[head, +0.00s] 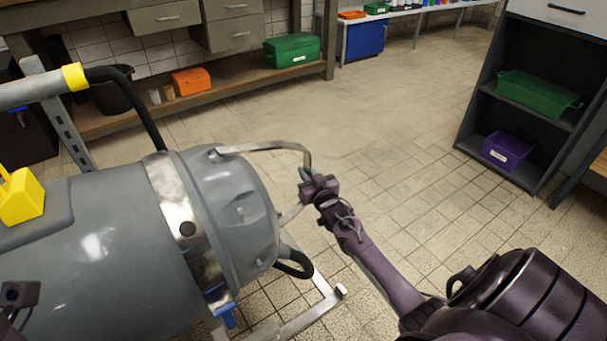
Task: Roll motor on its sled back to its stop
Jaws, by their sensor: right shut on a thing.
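The motor (95,240) is a large grey cylinder lying on its side at the left, with a shiny metal band around it and a domed end cap facing right. A bent metal handle (265,146) stands out from the end cap. My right gripper (306,178) is shut on the handle's outer bar, and its fingers hide part of it. Under the motor, a metal sled rail (312,313) shows at the bottom; most of the sled and its stop are hidden. A dark part of my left gripper (18,294) shows at the lower left edge; its fingers cannot be made out.
A black hose runs from a yellow-collared pipe (40,88) to the motor. A workbench shelf (225,97) holds a green box and an orange box. A dark shelf unit (520,120) with green and purple bins stands at right. Tiled floor (400,130) between is clear.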

